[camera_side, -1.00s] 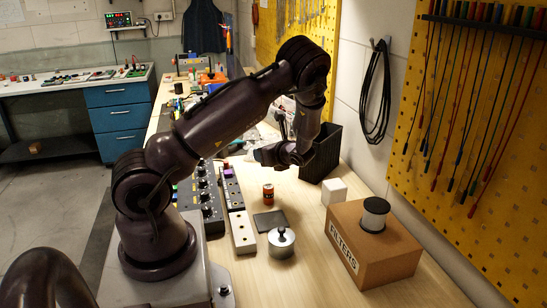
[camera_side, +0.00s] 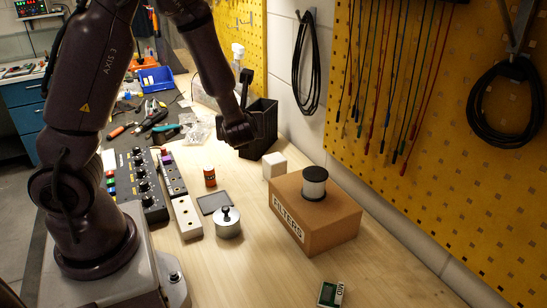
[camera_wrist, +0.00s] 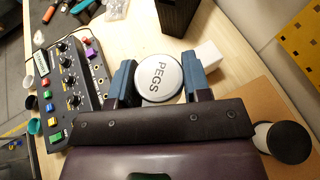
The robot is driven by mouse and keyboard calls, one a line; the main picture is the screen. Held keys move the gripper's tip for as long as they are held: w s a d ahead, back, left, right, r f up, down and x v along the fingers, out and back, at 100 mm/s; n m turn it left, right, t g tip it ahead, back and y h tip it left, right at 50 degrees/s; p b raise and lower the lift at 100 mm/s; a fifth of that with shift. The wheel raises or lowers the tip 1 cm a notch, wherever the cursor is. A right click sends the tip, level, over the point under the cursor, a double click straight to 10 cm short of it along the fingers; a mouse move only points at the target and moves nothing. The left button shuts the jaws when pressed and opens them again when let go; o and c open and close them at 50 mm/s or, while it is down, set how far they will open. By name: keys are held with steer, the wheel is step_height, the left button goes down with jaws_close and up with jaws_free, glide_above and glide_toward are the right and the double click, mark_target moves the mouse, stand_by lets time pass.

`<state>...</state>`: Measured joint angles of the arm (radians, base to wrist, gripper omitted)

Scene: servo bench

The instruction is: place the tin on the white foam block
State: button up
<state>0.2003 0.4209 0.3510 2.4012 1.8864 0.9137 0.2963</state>
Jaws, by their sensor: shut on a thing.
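The tin (camera_wrist: 158,77) is round with a white lid marked "PEGS". In the wrist view my gripper (camera_wrist: 158,84) is shut on it, a blue-grey finger on each side. The white foam block (camera_side: 274,165) is a small white cube on the bench, left of the cardboard box in the side view. It also shows in the wrist view (camera_wrist: 208,54), just beyond my right finger and partly hidden by it. In the side view my gripper (camera_side: 238,132) is above the bench, in front of the black bin; the tin cannot be made out there.
A black bin (camera_side: 262,122) stands behind the block. The "FILTERS" box (camera_side: 330,222) carries a black-and-white roll (camera_side: 314,184). A lidded metal pot (camera_side: 228,224), dark mat (camera_side: 213,203), orange can (camera_side: 209,176) and knobbed console (camera_side: 142,180) lie left. A green-and-white box (camera_side: 330,294) is at the front.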

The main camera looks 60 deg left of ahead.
steer(key=w+a+f, duration=0.4)
steer(key=w, duration=0.3)
glide_above(275, 158)
steer(key=f, duration=0.5)
steer(key=shift+s, duration=0.3)
steer(key=shift+w+a+f, duration=0.1)
steer(key=shift+w+f, duration=0.05)
steer(key=shift+f, duration=0.15)
steer(key=shift+w+f, duration=0.15)
steer(key=shift+f, duration=1.55)
steer(key=shift+f, duration=0.15)
steer(key=o, duration=0.9)
steer(key=shift+o, duration=0.2)
